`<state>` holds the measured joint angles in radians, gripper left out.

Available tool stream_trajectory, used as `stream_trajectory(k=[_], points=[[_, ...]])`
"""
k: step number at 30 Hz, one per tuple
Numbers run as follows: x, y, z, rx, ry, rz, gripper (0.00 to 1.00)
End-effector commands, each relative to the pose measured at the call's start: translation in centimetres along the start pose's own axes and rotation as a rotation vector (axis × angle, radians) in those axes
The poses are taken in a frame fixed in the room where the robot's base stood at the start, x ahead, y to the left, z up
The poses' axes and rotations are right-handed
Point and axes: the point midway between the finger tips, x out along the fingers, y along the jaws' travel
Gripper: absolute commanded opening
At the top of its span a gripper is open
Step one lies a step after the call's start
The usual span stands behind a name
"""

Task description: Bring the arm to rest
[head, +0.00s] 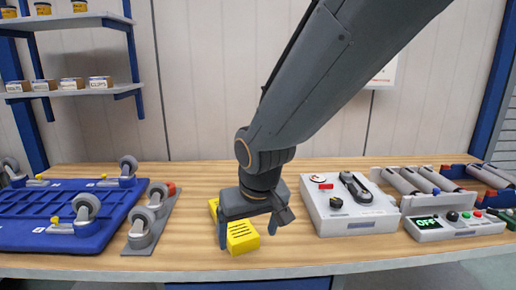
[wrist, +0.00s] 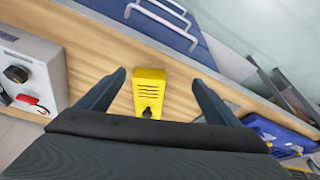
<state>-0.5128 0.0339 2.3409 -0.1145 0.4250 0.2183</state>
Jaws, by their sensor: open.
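My arm reaches down from the upper right in the head view, and my gripper (head: 247,236) hangs over the middle of the wooden bench (head: 190,250). The gripper is open and empty. I cannot tell how high the fingertips are above the bench; neither finger visibly touches the box.
A blue upturned dolly (head: 50,205) with casters is on the left, beside a grey caster plate (head: 150,235). A pale control box (head: 348,210) stands right of the gripper. Rollers (head: 420,180) and a panel reading OFF (head: 440,228) are farther right. Shelves (head: 70,93) hang back left.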

Motion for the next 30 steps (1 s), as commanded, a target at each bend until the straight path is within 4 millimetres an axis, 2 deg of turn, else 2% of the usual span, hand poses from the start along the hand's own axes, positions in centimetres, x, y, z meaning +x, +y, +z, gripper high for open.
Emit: stream_trajectory(k=[5, 11, 15, 18, 21, 24, 30], points=[[0.8, 3.5, 2.1, 0.055, -0.043, 0.023, 0.86], [1.6, 8.2, 5.8, 0.140, -0.111, 0.050, 0.86], [2.0, 12.3, 10.2, 0.233, -0.181, 0.068, 0.86], [2.1, 14.6, 13.5, 0.298, -0.229, 0.074, 0.86], [2.1, 15.9, 15.9, 0.345, -0.264, 0.074, 0.86], [2.1, 16.5, 17.2, 0.371, -0.282, 0.073, 0.86], [2.1, 16.7, 17.8, 0.380, -0.290, 0.072, 0.86]])
